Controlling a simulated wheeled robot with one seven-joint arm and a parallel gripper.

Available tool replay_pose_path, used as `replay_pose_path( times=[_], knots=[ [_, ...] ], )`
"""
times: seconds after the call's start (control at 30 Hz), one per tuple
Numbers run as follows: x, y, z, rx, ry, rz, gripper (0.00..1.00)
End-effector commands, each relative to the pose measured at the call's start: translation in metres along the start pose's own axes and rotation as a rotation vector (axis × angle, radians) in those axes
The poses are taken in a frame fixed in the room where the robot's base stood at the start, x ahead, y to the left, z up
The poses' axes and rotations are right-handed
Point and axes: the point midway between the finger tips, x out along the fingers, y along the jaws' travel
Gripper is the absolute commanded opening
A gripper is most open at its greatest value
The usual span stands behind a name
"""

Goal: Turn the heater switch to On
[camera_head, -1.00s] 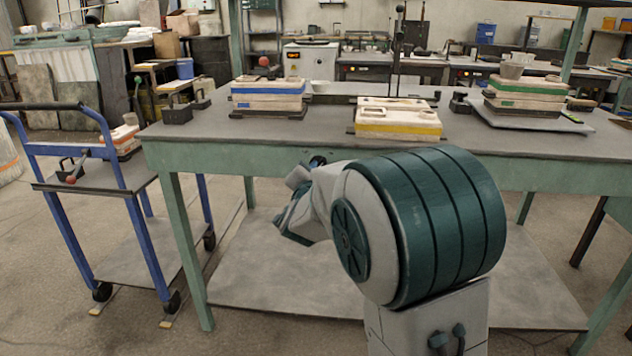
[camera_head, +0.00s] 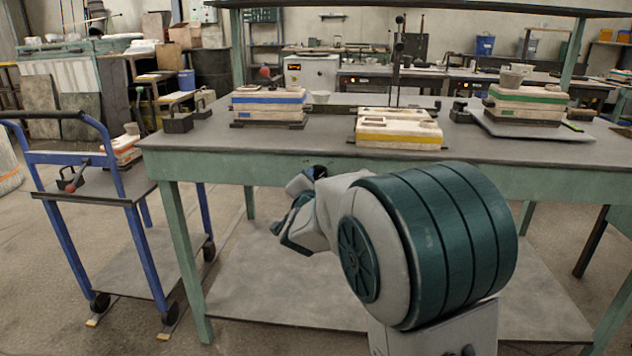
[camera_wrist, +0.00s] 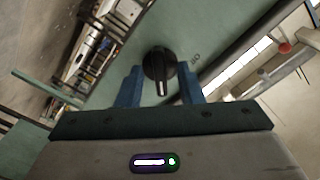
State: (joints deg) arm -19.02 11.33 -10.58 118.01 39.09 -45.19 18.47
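The heater switch is a black knob (camera_wrist: 158,66) with a pale pointer mark, on a green panel (camera_wrist: 112,112). Its pointer faces the lower edge of the wrist view. Pale lettering (camera_wrist: 195,58), seen turned over and seeming to read "ON", is right of the knob. My gripper (camera_wrist: 160,78) is open, with one blue finger on each side of the knob. I cannot tell whether the fingers touch it. In the head view my gripper (camera_head: 303,188) is in front of the worktable's green front rail (camera_head: 230,168); the knob is not clearly visible there.
Several mould boxes stand on the worktable, with blue (camera_head: 268,100), yellow (camera_head: 398,136) and green (camera_head: 528,98) stripes. A grey cup (camera_head: 511,79) sits on the green-striped one. A blue-framed cart (camera_head: 115,172) stands left. The lower shelf under the table looks empty.

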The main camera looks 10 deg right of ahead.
Motion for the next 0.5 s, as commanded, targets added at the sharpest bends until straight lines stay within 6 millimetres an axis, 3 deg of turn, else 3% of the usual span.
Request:
replay_pose_path(
  times=[0.27, 0.5],
  knots=[
    [-0.013, -0.002, -0.002, 0.0, -0.001, 0.0, 0.34],
    [-0.061, -0.003, -0.003, -0.001, -0.002, -0.002, 0.34]
  ],
)
